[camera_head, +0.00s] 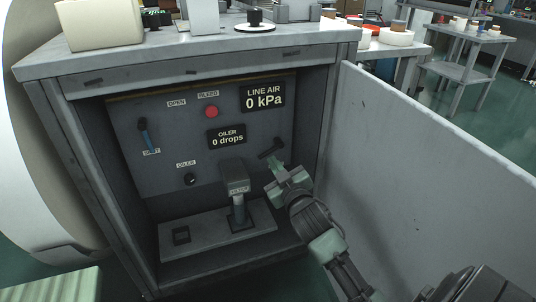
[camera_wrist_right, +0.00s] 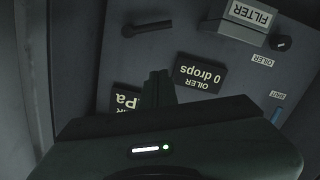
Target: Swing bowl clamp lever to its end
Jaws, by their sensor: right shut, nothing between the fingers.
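A short dark lever (camera_head: 271,149), which looks like the bowl clamp lever, sticks out from the right part of the panel, right of the filter (camera_head: 236,182). It lies tilted in the head view and nearly level in the upside-down wrist view (camera_wrist_right: 150,27). My right gripper (camera_head: 274,171) is just below the lever in the head view, shut and empty. In the wrist view its closed fingers (camera_wrist_right: 158,88) appear apart from the lever, beside the oiler display. Contact with the lever cannot be told from the head view. My left gripper is not in view.
The panel sits inside an open cabinet (camera_head: 185,45). It carries a blue shut-off lever (camera_head: 144,137), a red bleed button (camera_head: 211,112), an oiler knob (camera_head: 190,179), and displays reading 0 kPa (camera_head: 263,97) and 0 drops (camera_head: 227,137). An open door (camera_head: 430,150) stands close right of my arm.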

